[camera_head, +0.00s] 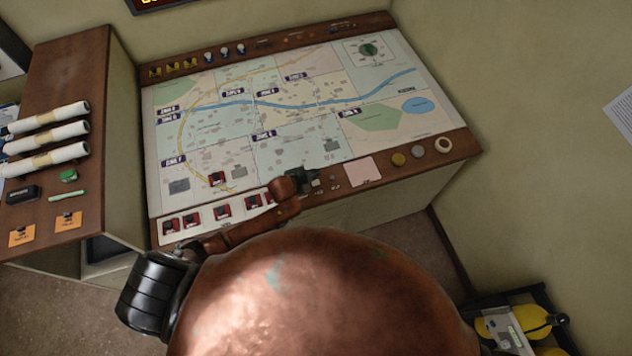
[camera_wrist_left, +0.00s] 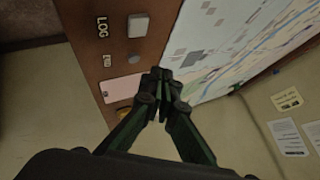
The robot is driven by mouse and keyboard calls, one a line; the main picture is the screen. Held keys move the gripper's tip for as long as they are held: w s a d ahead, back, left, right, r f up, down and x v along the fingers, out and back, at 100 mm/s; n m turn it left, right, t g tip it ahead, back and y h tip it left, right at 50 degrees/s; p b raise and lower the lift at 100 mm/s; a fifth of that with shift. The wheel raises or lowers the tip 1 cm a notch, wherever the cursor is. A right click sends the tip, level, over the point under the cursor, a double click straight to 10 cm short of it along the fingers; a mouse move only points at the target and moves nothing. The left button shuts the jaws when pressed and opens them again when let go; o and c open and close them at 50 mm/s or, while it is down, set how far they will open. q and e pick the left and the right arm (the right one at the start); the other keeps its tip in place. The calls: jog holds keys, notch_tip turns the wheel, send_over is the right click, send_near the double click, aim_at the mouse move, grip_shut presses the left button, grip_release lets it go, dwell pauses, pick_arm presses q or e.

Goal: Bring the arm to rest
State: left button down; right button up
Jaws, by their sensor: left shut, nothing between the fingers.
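My left gripper (camera_head: 304,180) is above the front edge of the map console (camera_head: 440,143), just left of a pink card (camera_head: 362,171). Its dark fingers are together and empty. A large copper-coloured part of my own body fills the lower middle of the head view and hides the floor there. My right gripper is in neither view.
Several red blocks sit in a white strip (camera_head: 205,235) left of the gripper. A white ring (camera_head: 444,145) lies at the right front. A side cabinet (camera_head: 115,130) with paper rolls (camera_head: 45,136) stands left. Yellow cylinders (camera_head: 530,318) are on the floor at lower right.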

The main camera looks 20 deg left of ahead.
pick_arm(q)
jog(key=shift+s, duration=0.1)
dwell(0.6)
jog(key=s+a+r+n+g+y, duration=0.15)
jog(key=s+a+r+n, duration=0.35)
jog(key=s, duration=0.6)
jog(key=s+a+r+n+g+y, duration=0.1)
jog(key=s+a+r+n+g, duration=0.2)
jog(key=s+a, duration=0.6)
jog(key=s+a+r+n+g+y, duration=0.15)
jog(key=s+a+r+n, duration=0.3)
jog(key=s, duration=0.85)
notch_tip(320, 180, down, 44)
jog(key=s+d+b, duration=0.2)
jog(key=b, duration=1.1)
pick_arm(e)
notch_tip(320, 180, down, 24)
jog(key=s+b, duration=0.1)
jog(key=b, duration=0.9)
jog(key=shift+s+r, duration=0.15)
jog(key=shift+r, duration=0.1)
pick_arm(q)
jog(key=s+f, duration=0.9)
jog(key=f, duration=0.5)
jog(key=s+f+g, duration=0.1)
jog(key=s+f, duration=0.9)
jog(key=f, duration=0.4)
jog(key=shift+s+m+g+h, duration=0.15)
jog(key=shift+m+g+h, duration=0.15)
jog(key=shift+m, duration=0.15)
